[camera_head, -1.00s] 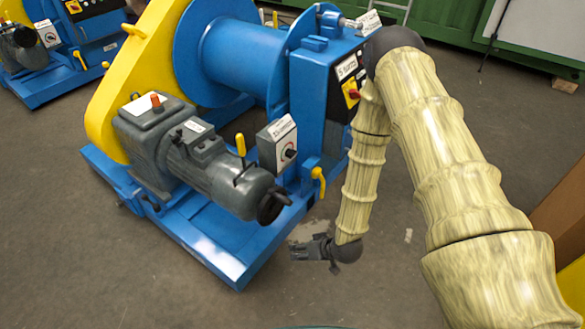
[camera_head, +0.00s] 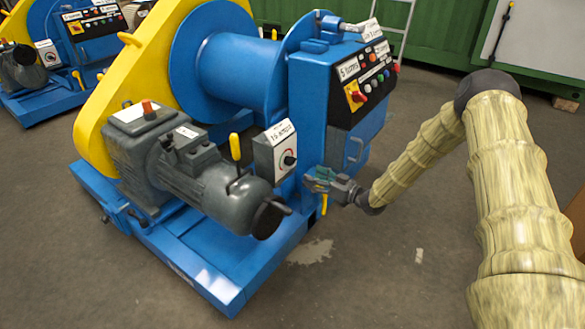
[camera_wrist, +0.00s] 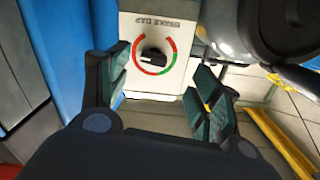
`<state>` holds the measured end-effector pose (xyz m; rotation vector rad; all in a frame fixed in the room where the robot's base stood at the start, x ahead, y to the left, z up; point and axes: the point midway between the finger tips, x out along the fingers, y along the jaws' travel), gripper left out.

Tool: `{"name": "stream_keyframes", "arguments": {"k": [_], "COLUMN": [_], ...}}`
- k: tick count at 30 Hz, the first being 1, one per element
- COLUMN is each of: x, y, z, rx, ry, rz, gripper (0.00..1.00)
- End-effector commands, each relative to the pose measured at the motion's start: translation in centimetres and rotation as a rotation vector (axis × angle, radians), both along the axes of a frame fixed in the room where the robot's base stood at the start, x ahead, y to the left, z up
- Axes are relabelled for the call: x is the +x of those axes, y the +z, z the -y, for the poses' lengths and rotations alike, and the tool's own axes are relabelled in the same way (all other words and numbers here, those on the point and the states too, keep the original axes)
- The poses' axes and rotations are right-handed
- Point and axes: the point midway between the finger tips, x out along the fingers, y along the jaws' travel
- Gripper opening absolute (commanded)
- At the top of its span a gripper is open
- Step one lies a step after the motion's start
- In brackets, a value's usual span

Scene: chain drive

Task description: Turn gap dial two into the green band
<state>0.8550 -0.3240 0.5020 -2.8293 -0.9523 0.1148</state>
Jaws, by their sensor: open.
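The gap dial (camera_wrist: 153,59) is a black knob on a white plate. A curved scale with red and green parts runs around it in the wrist view. The dial also shows on a grey box (camera_head: 272,152) beside the motor of the near winch. I cannot read a number two on it. My gripper (camera_head: 317,180) is open and empty, just right of the box. In the wrist view its fingers stand either side of the dial, apart from it.
The grey motor (camera_head: 205,175) with its yellow lever (camera_head: 235,148) is left of the dial. A blue control cabinet (camera_head: 340,100) stands behind my gripper. A second winch with a similar dial (camera_head: 46,54) stands at the back left.

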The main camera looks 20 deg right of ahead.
Motion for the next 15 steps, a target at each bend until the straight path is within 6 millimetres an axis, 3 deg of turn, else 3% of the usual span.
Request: {"name": "stream_keyframes", "arguments": {"k": [5,15], "x": [0.9,4.7], "y": [0.8,0.6], "z": [0.6,-2.5], "rx": [-0.003,-0.003], "ry": [0.012,0.014], "rz": [0.034,0.033], "gripper": [0.64,0.64]}}
